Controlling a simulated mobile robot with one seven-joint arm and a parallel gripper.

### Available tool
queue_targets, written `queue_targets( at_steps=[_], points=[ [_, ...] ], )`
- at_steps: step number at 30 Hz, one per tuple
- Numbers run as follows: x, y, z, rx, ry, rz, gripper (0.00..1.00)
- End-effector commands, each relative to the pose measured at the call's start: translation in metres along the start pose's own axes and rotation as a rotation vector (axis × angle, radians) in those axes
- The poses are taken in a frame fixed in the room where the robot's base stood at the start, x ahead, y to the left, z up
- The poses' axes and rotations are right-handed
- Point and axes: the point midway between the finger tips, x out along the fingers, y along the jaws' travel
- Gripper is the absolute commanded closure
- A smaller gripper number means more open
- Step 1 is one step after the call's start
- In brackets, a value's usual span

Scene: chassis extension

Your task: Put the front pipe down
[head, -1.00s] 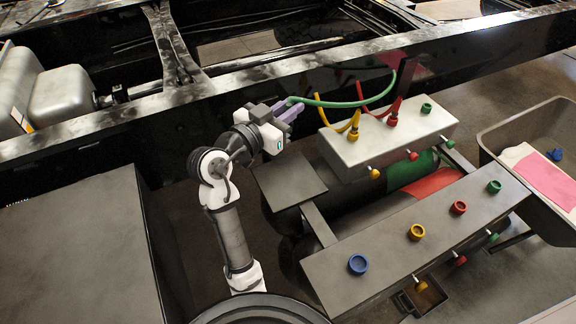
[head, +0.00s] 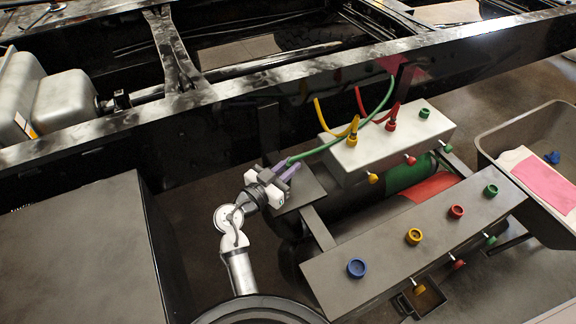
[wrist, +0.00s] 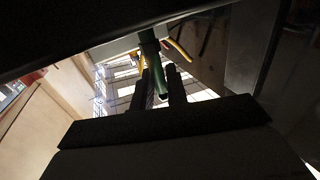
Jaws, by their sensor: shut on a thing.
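A green pipe (head: 338,142) hangs from the chassis rail and curves down to the left. My gripper (head: 284,170) is shut on its free end, low beside the left end of the rear grey box. In the wrist view the green pipe (wrist: 162,80) lies between the two dark fingers of my gripper (wrist: 160,86). A yellow pipe (head: 324,119) and a red pipe (head: 362,103) hang in front of the rail. They end near the yellow and red fittings on the rear box (head: 395,142).
A front grey box (head: 390,250) carries blue, yellow, red and green fittings. A grey bin (head: 500,148) with a pink and white item and a blue piece stands at the right. The black chassis rail (head: 225,105) crosses behind my arm. A dark flat box (head: 75,240) is at the left.

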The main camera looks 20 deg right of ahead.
Motion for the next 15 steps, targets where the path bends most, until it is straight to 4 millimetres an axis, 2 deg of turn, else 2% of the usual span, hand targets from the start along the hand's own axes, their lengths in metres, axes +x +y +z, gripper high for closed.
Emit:
queue_targets(
  at_steps=[11,12,15],
  points=[
    [0.0001,-0.0001,0.0040,0.001,0.001,0.000,1.00],
    [0.0001,-0.0001,0.0037,0.001,0.001,0.000,0.84],
    [0.0001,-0.0001,0.0026,0.001,0.001,0.000,0.71]
  ],
)
